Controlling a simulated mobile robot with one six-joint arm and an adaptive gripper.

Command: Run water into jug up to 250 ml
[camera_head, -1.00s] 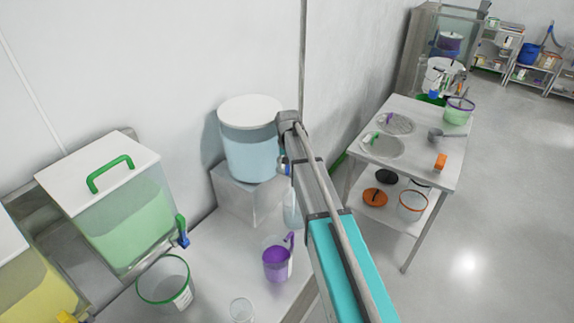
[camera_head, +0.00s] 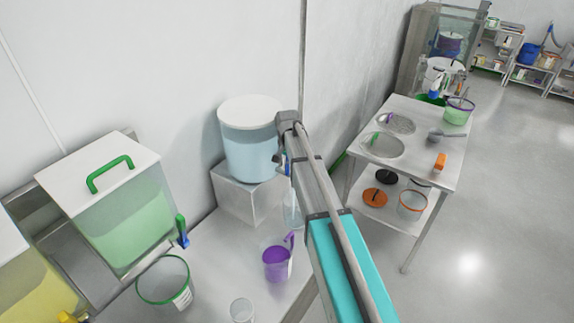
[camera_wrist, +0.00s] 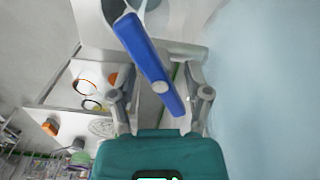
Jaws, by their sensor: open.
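A round tank (camera_head: 248,155) of pale blue liquid with a white lid stands on a metal block. Its tap has a blue lever (camera_wrist: 150,62), which slants between my gripper's two fingers (camera_wrist: 160,92) in the wrist view. The fingers are open, with a gap on each side of the lever. In the head view my arm hides most of the tap and gripper. A purple jug (camera_head: 276,263) stands upright on the bench, in front of the tank. A clear vessel (camera_head: 292,209) shows partly beside my arm below the tap; its level cannot be read.
A green-rimmed bucket (camera_head: 165,282) and a clear beaker (camera_head: 242,310) are on the bench (camera_head: 215,255). A metal table (camera_head: 425,160) stands at right, beside open floor.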

